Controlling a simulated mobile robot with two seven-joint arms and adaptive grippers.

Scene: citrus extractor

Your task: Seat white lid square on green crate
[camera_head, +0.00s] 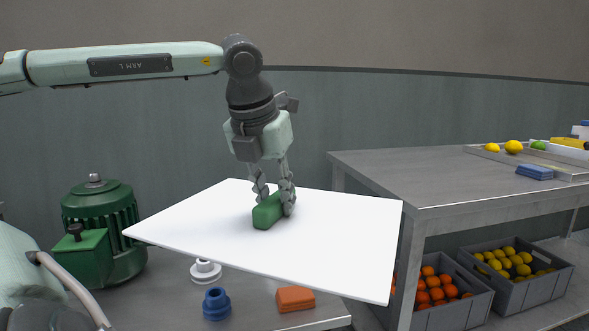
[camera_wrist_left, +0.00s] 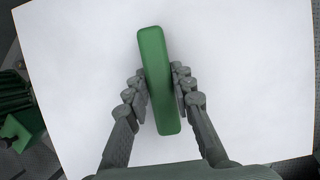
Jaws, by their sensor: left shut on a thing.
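The white lid (camera_head: 340,235) is a large flat sheet with a green block handle (camera_head: 266,213) on top. My left gripper (camera_head: 275,200) is shut on the green handle and holds the lid up in the air, slightly tilted in the head view. In the left wrist view the handle (camera_wrist_left: 158,85) stands between the two fingers, with the white lid (camera_wrist_left: 245,60) filling most of the picture behind it. I cannot see a green crate in either view; the lid hides what lies beneath it. My right gripper is not in view.
A green motor-like machine (camera_head: 118,228) stands left of the lid. A white round part (camera_head: 205,271), a blue part (camera_head: 216,304) and an orange block (camera_head: 295,299) lie on a low grey surface. A steel table (camera_head: 430,177) stands right, with grey fruit crates (camera_head: 517,293) underneath.

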